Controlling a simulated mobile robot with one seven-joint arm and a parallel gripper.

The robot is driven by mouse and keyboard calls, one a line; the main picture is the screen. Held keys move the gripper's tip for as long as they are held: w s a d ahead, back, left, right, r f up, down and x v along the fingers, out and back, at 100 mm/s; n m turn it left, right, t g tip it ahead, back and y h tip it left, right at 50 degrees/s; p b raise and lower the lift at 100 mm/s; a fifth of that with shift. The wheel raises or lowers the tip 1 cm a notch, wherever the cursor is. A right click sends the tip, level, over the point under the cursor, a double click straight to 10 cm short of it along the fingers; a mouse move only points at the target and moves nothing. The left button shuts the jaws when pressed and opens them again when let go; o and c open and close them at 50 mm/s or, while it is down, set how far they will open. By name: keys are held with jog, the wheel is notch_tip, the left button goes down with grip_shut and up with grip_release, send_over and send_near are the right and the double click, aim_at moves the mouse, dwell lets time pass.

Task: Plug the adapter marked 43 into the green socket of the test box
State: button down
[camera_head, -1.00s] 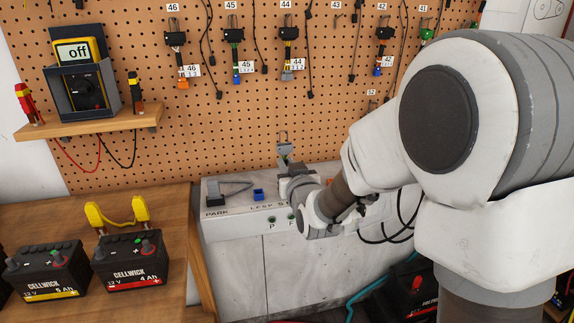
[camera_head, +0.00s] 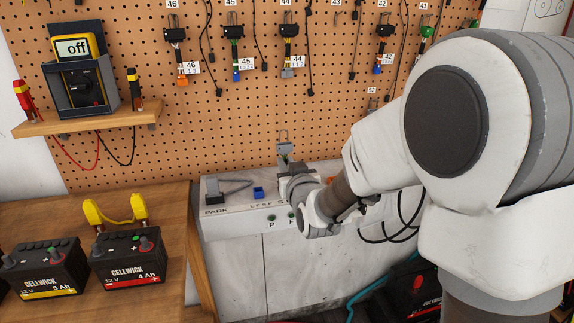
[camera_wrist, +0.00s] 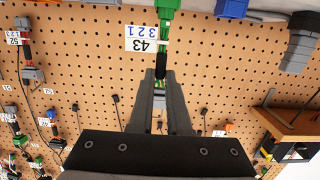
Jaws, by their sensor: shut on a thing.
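In the wrist view, my gripper (camera_wrist: 160,76) is shut on the dark lead of the adapter marked 43 (camera_wrist: 161,62). Its white tag (camera_wrist: 142,39) reads 43, and its green plug (camera_wrist: 168,14) runs past the top edge, so its end is hidden. A blue connector (camera_wrist: 231,8) and a grey connector (camera_wrist: 297,42) are to the right of the plug. In the head view, my gripper end (camera_head: 298,186) is over the white test box (camera_head: 232,230). It hides part of the top, and I cannot make out the green socket or whether the plug touches it.
Other tagged adapters, such as 45 (camera_head: 236,62) and 44 (camera_head: 289,60), hang on the pegboard (camera_head: 210,120). A blue socket (camera_head: 258,193) shows on the box top. Batteries (camera_head: 130,258) stand on the wooden bench (camera_head: 175,210) to the left. Black cables hang beside my arm.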

jog(key=c, duration=0.8)
grip_release()
jog(key=shift+s, duration=0.1)
jog(key=b+v, duration=0.9)
jog(key=v, duration=0.8)
jog(key=shift+s, duration=0.1)
